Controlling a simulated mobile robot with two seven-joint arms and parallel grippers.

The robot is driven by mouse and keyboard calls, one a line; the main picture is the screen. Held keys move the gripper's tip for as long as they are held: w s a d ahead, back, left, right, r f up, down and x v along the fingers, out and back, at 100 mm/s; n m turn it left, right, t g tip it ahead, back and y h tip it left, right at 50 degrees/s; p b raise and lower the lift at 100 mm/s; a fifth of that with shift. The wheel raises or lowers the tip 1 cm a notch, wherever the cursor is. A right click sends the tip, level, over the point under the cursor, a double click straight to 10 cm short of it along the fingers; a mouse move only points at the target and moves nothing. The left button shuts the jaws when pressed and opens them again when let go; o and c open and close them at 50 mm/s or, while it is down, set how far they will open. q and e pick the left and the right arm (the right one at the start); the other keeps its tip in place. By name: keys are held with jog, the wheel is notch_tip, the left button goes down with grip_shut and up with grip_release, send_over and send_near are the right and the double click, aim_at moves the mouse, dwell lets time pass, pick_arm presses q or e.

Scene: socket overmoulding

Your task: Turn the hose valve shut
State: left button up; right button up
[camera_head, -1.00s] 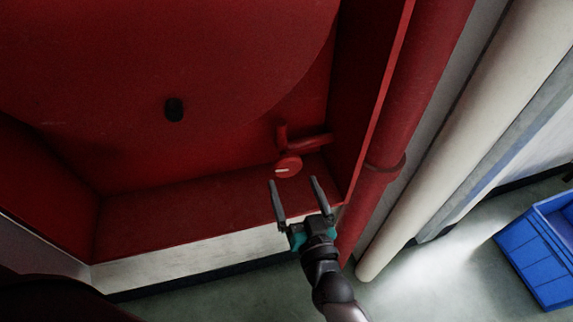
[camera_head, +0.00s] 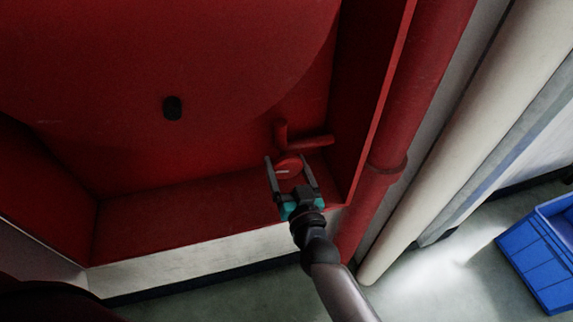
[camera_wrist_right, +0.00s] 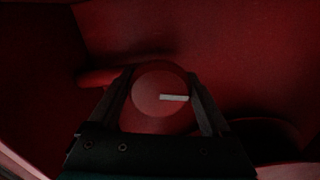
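The hose valve (camera_head: 288,164) is a round red knob on a red pipe inside the red cabinet, low on its right side. In the right wrist view the knob (camera_wrist_right: 152,92) faces me, with a white mark running from its middle to the right. My right gripper (camera_head: 288,160) is open, with one finger on each side of the knob. Whether the fingers touch the knob I cannot tell. My left gripper is not in view.
The red cabinet's right wall (camera_head: 366,110) stands close to the right of the valve. The cabinet floor (camera_head: 180,215) is bare. A red pipe (camera_head: 425,90) and a cream pipe (camera_head: 480,120) run outside to the right. A blue crate (camera_head: 540,255) stands on the floor.

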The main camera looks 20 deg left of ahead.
jog(key=c, duration=0.8)
jog(key=shift+m, duration=0.3)
jog(key=m, duration=0.3)
jog(key=shift+b, duration=0.35)
jog(key=m, duration=0.4)
jog(key=shift+s+a+b, duration=0.1)
jog(key=shift+b, duration=0.2)
jog(key=m, duration=0.4)
jog(key=shift+b, duration=0.4)
jog(key=shift+r+m+b, duration=0.1)
jog(key=shift+m+b, duration=0.2)
jog(key=shift+m, duration=1.8)
jog(key=o, duration=1.2)
jog(key=shift+r, duration=0.1)
